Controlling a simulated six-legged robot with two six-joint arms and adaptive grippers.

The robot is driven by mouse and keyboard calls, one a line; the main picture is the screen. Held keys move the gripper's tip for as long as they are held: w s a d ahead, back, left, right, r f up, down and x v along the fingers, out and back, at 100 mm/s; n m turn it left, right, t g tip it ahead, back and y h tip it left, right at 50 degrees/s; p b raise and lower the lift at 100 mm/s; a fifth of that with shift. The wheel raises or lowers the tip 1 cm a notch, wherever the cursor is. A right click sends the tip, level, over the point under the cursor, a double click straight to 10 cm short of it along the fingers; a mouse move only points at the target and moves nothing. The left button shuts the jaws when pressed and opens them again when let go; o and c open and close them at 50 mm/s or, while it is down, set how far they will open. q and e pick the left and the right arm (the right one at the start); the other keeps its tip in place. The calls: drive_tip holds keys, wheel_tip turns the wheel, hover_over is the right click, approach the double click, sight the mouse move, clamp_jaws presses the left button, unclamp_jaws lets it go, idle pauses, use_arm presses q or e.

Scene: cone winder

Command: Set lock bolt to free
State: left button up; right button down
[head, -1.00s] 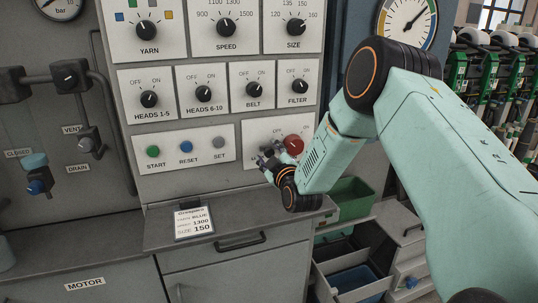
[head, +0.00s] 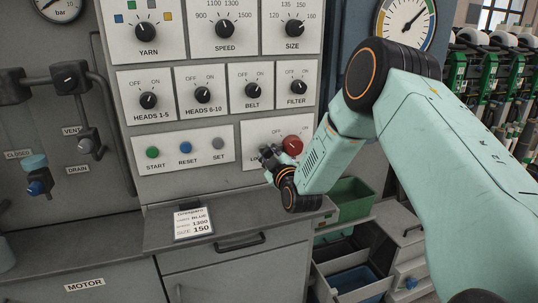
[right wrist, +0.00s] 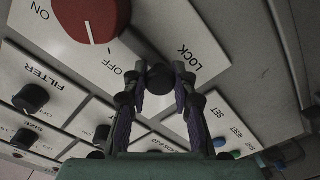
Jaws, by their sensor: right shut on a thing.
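The lock bolt (right wrist: 158,79) shows in the right wrist view as a dark round knob beside the word LOCK on a white plate (right wrist: 215,55). My right gripper (right wrist: 159,74) has its two fingers on either side of this knob and is shut on it. In the head view my right gripper (head: 269,153) is at the left part of the same plate, low on the panel, and hides the bolt and part of its label. My left gripper is not in view.
A large red rotary switch (head: 292,145) with ON and OFF marks sits close to my right gripper; it also shows in the right wrist view (right wrist: 92,17). START, RESET and SET buttons (head: 186,146) are to the left. A ledge with a card (head: 193,222) lies below.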

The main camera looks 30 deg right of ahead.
drive_tip(key=shift+r, duration=0.15)
drive_tip(key=shift+w+a+b, duration=0.1)
drive_tip(key=shift+w+a, duration=0.1)
drive_tip(key=shift+a, duration=0.55)
drive_tip(key=shift+w+a+b, duration=0.1)
drive_tip(key=shift+w+a, duration=0.1)
drive_tip(key=shift+a, duration=0.5)
drive_tip(key=shift+w+a+b, duration=0.1)
drive_tip(key=shift+w+a, duration=0.1)
drive_tip(key=shift+a, duration=0.55)
drive_tip(key=shift+d, duration=0.15)
drive_tip(key=c, duration=1.5)
unclamp_jaws()
drive_tip(key=o, duration=0.4)
drive_tip(key=shift+w+a, duration=0.1)
drive_tip(key=shift+a, duration=0.15)
drive_tip(key=shift+o, duration=0.2)
drive_tip(key=shift+d, duration=0.15)
